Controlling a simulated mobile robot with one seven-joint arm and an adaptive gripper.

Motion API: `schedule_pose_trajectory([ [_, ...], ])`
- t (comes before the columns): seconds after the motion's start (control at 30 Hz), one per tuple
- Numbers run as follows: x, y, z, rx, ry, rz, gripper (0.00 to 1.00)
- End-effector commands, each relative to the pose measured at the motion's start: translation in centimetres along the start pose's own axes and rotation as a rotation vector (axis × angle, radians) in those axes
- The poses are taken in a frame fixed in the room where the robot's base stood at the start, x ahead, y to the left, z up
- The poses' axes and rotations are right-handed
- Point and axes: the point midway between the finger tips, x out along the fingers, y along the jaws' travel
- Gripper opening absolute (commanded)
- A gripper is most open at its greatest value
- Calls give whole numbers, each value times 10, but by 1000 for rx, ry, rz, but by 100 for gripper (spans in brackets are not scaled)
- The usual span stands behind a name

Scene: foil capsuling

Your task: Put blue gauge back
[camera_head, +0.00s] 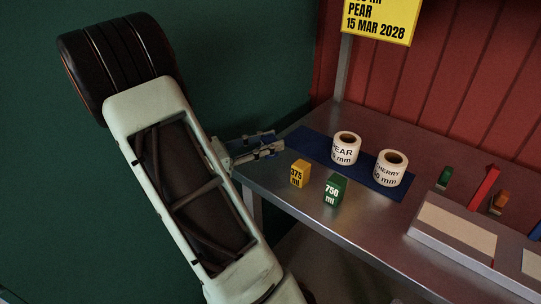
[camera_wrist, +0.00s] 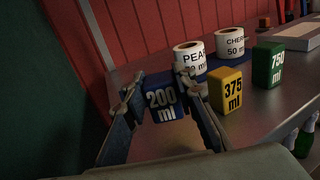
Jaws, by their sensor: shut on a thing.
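The blue gauge, marked 200 ml, shows in the wrist view (camera_wrist: 163,112) between the two fingers of my gripper (camera_wrist: 158,92). My gripper is shut on it, with its label facing the wrist camera. In the head view my gripper (camera_head: 262,146) is at the left end of the metal table (camera_head: 262,183), and the gauge is mostly hidden by the fingers. I cannot tell whether the gauge touches the table. The yellow 375 ml gauge (camera_head: 300,173) and the green 750 ml gauge (camera_head: 335,190) stand upright on the table, to the right of my gripper.
A PEAR label roll (camera_head: 344,151) and a CHERRY label roll (camera_head: 389,171) stand on a blue mat (camera_head: 309,145). A grey unit (camera_head: 468,254) with pale panels and small coloured parts is at the right. A yellow sign (camera_head: 380,20) hangs above on a post.

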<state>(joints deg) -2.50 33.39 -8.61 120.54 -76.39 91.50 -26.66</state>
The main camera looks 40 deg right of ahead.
Motion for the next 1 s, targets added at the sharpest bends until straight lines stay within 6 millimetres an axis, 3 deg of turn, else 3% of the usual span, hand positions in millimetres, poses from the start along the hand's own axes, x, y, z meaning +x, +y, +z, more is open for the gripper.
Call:
schedule_pose_trajectory([
  [0.17,9,4,-13,-3,-2,-2,0],
  [0.33,8,4,-39,-4,-1,-1,0],
  [0.67,8,4,-42,-1,-1,0,0],
  [0.7,8,4,-43,-1,0,0,26],
  [0.87,8,4,-42,0,0,0,42],
  [1.0,8,4,-42,-1,0,0,42],
])
